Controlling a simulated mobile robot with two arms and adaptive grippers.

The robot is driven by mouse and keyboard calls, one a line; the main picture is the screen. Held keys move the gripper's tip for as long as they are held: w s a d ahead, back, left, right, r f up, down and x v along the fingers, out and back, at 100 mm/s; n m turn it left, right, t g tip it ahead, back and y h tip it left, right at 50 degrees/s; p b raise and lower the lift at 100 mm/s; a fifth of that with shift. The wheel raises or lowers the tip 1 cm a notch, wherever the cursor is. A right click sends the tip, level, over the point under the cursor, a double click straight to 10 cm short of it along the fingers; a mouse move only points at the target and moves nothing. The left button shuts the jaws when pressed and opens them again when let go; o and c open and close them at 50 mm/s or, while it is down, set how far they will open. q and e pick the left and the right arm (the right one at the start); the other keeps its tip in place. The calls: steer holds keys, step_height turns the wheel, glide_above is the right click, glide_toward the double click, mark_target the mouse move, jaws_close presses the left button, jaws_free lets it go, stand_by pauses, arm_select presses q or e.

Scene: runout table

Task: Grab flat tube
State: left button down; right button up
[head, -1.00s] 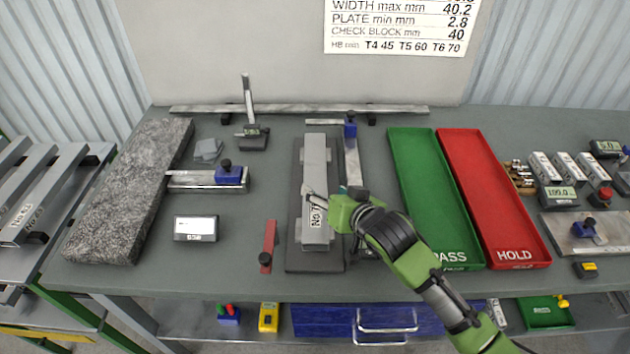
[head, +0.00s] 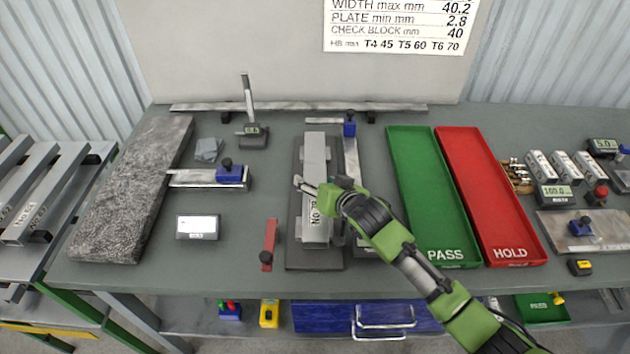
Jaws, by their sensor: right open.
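My right gripper (head: 299,183) is open. In the head view it overlaps the middle of the tube, with its fingertips near the tube's left edge. I cannot tell whether it touches the tube. My right arm comes in from the lower right and hides part of the tube. My left gripper is not in view.
A green PASS tray (head: 388,165) and a red HOLD tray (head: 537,245) stand right of the tube. A granite slab (head: 130,190) and several gauges stand further left. More tubes (head: 45,195) lie on a rack.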

steer(key=c, duration=1.3)
steer(key=shift+c, duration=0.3)
steer(key=shift+r, duration=0.1)
